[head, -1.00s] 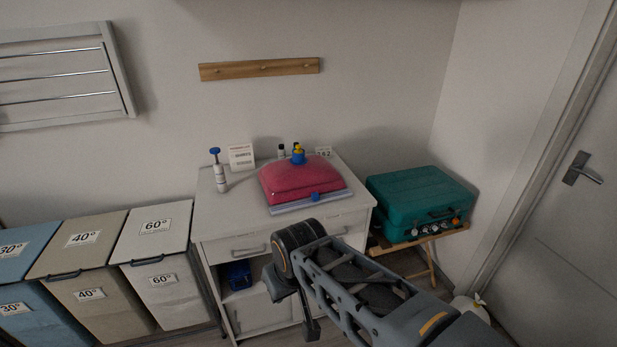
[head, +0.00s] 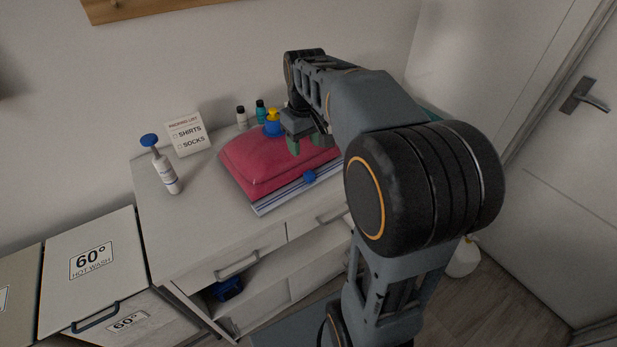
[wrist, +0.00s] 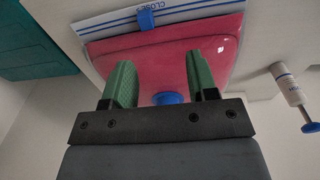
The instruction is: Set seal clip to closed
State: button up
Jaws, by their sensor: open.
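A pink vacuum-style storage bag (head: 245,165) lies on the white cabinet top, with a pale seal strip (head: 268,202) along its front edge. The blue seal clip (head: 309,176) sits partway along that strip. In the wrist view, the clip (wrist: 147,18) is at the top, with the lettering "CLOSE…" beside it on the strip (wrist: 185,12). My gripper (head: 308,146) is above the bag, behind the clip and apart from it. Its green fingers are open with nothing gripped. A blue round cap (wrist: 167,97) on the bag shows between the fingers in the wrist view (wrist: 162,80).
A blue-and-yellow fitting (head: 272,122) tops the bag. A white bottle with a blue top (head: 165,170), a packing-list sign (head: 187,133) and small bottles (head: 242,118) stand around it. The cabinet top's front left is clear.

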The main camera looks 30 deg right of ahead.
aim_at(309, 173)
jog(key=shift+g, duration=0.3)
jog(key=w+d+f, duration=0.1)
jog(key=f, duration=0.4)
jog(key=w+f+b, duration=0.1)
jog(key=f, duration=0.3)
jog(key=w+d+f+b, duration=0.1)
jog(key=f, duration=0.4)
jog(key=shift+d+f, duration=0.3)
jog(key=shift+d, duration=0.05)
grip_shut()
